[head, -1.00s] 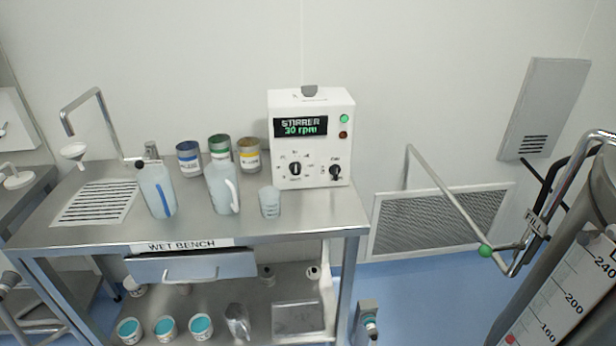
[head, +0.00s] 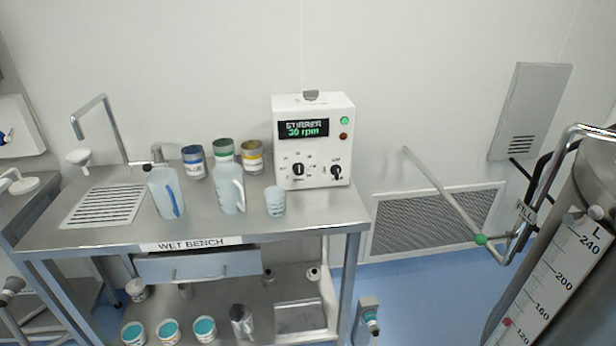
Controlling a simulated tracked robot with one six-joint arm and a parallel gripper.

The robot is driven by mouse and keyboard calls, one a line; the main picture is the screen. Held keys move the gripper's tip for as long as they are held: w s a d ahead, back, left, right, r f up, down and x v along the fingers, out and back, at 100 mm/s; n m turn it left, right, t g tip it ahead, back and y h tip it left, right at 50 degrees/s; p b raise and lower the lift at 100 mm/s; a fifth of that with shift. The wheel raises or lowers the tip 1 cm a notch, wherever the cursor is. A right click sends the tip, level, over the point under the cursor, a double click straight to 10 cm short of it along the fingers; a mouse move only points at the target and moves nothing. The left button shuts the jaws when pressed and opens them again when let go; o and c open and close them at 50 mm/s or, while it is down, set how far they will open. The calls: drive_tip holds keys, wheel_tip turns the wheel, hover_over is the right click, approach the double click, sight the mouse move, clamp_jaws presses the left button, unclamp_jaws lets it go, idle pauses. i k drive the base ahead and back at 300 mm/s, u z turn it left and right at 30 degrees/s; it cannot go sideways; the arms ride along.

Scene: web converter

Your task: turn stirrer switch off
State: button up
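The stirrer control box (head: 312,150) is white and stands upright at the right end of the steel wet bench. Its display (head: 303,128) reads "STIRRER 30 rpm" in green. A green lamp (head: 345,120) appears lit, with a dark reddish-brown lamp (head: 344,136) below it. Two black knobs sit on the lower front: a left dial (head: 298,169) with marks around it, and a right switch knob (head: 336,172). The small label over the right knob is hard to read. My gripper is not in the head view.
The wet bench (head: 330,224) holds a clear beaker (head: 275,201) just left of the box, a jug (head: 230,192), a bottle (head: 165,193) and several cans. A bent pipe with a green knob (head: 480,239) and a tank gauge (head: 560,280) stand at right.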

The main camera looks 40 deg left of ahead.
sight(336, 171)
drive_tip(key=u, duration=2.7)
drive_tip(key=i, duration=1)
drive_tip(key=z, duration=0.05)
